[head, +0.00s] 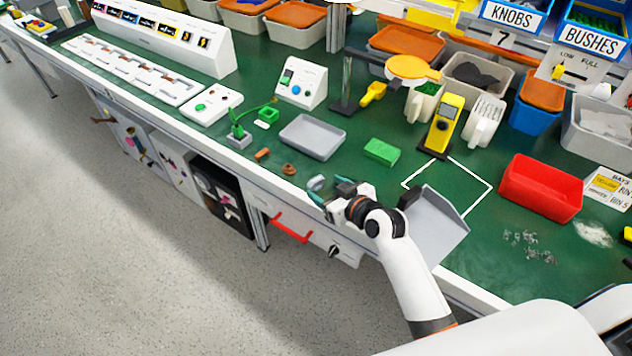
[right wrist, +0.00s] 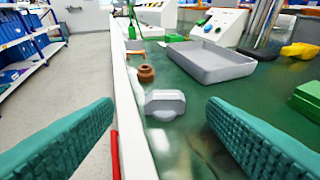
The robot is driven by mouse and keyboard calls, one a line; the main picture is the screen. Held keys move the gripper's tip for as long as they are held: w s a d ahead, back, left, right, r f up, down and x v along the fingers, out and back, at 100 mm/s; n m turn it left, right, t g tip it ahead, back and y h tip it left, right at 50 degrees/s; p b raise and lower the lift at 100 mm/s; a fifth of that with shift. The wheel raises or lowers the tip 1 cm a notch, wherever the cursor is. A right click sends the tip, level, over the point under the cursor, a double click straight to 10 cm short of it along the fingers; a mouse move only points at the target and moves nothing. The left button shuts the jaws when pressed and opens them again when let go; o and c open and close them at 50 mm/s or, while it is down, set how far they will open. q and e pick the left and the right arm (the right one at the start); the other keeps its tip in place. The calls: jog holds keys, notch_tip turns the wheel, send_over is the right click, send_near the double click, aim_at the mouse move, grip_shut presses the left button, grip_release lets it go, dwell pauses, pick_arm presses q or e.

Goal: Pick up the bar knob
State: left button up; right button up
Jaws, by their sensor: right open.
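The bar knob (head: 316,183) is a small grey piece with a raised bar on a rounded base. It lies on the green bench top close to the front edge. In the right wrist view the bar knob (right wrist: 165,102) sits ahead, between the two teal fingers and apart from both. My right gripper (head: 331,191) is open and empty, just to the right of the knob in the head view. Its fingers also frame the right wrist view (right wrist: 160,125). My left gripper is not in view.
A grey tray (head: 313,137) and a green block (head: 381,151) stand farther back. A red drawer handle (head: 290,228) sticks out below the bench edge.

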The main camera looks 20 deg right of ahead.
aim_at(317, 180)
jog(key=shift+d+x, duration=0.2)
jog(key=shift+x, duration=3)
jog(key=c, duration=1)
